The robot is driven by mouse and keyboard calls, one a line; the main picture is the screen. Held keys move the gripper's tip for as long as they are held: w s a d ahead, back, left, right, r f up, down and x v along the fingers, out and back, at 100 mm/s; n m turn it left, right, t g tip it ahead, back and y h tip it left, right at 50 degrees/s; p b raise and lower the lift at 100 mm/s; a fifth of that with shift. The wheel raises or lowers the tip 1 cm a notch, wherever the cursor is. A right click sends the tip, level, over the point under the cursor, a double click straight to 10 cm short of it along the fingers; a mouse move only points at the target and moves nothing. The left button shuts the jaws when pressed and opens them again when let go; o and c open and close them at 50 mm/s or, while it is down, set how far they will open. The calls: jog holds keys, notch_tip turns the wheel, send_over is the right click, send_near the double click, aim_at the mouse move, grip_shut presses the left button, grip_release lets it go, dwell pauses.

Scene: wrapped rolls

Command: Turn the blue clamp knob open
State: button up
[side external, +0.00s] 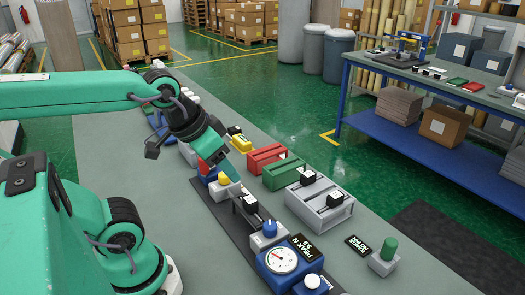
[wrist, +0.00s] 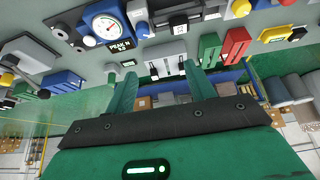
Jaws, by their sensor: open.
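The blue clamp knob (side external: 269,228) sits upright on a grey block at the near end of the dark strip on the bench. In the wrist view the knob (wrist: 142,28) shows near the top, beyond my fingers. A black clamp piece with a white label (side external: 250,203) stands just behind it. My gripper (side external: 234,181) hangs above the strip, up and to the left of the knob and apart from it. In the wrist view my gripper (wrist: 160,76) has its two green fingers spread with nothing held between them.
A blue gauge box (side external: 282,260) stands close in front of the knob. A grey slider fixture (side external: 320,203), a green tray (side external: 283,172) and a red tray (side external: 266,157) lie to the right. A green knob (side external: 389,248) stands farther right. Bare bench lies left of the strip.

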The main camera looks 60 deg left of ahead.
jog(key=m+g, duration=0.5)
jog(key=m, duration=1.1)
send_near(270, 225)
jog(key=shift+a+f, duration=0.15)
jog(key=shift+f, duration=0.05)
jog(key=shift+w+f+m+g, duration=0.3)
jog(key=shift+f+m, duration=0.15)
jog(key=shift+m, duration=0.25)
jog(key=shift+f, duration=3.9)
jog(key=shift+c, duration=0.2)
jog(key=c, duration=0.9)
